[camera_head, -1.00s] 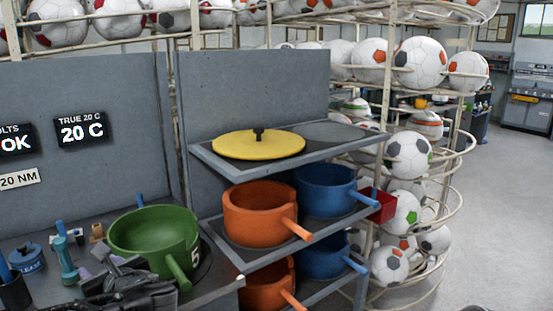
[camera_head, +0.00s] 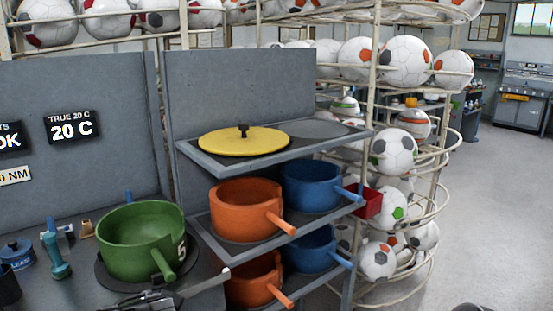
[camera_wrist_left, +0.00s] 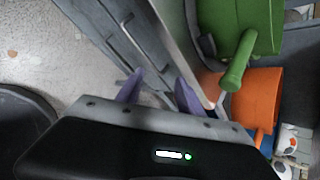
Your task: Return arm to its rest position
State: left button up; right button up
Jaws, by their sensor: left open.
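My left gripper shows in the left wrist view (camera_wrist_left: 160,92) with its two purple fingers apart and nothing between them. In the head view only a dark part of my left arm shows at the bottom edge, in front of the bench. The green pot (camera_head: 130,240), marked 5, stands on a dark round pad on the bench, its handle toward me. It also shows at the top right of the left wrist view (camera_wrist_left: 262,25), apart from the fingers. My right gripper is in neither view.
A shelf unit (camera_head: 205,163) right of the bench holds a yellow lid (camera_head: 243,142) on top, with orange pots (camera_head: 245,208) and blue pots (camera_head: 310,188) below, handles sticking out. A red box (camera_head: 366,203) hangs beside it. The floor (camera_head: 490,220) at right is clear.

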pick_arm(q)
jog(key=s+d+f+n+g+h, duration=0.2)
jog(key=s+d+f+n+h, duration=0.15)
jog(key=d+f+n, duration=0.4)
jog(key=s+d+f+n+g+h, duration=0.25)
jog(key=d+f+n+h, duration=0.25)
jog(key=d+f, duration=0.5)
jog(key=s+f+n+g+p, duration=0.1)
jog(key=s+f+n+g, duration=0.1)
jog(key=s+f+n, duration=0.8)
jog(key=s+a+f+y, duration=0.1)
jog(key=s+f, duration=0.6)
jog(key=f, duration=0.1)
jog(key=shift+s+f+g, duration=0.15)
jog(key=shift+g, duration=0.2)
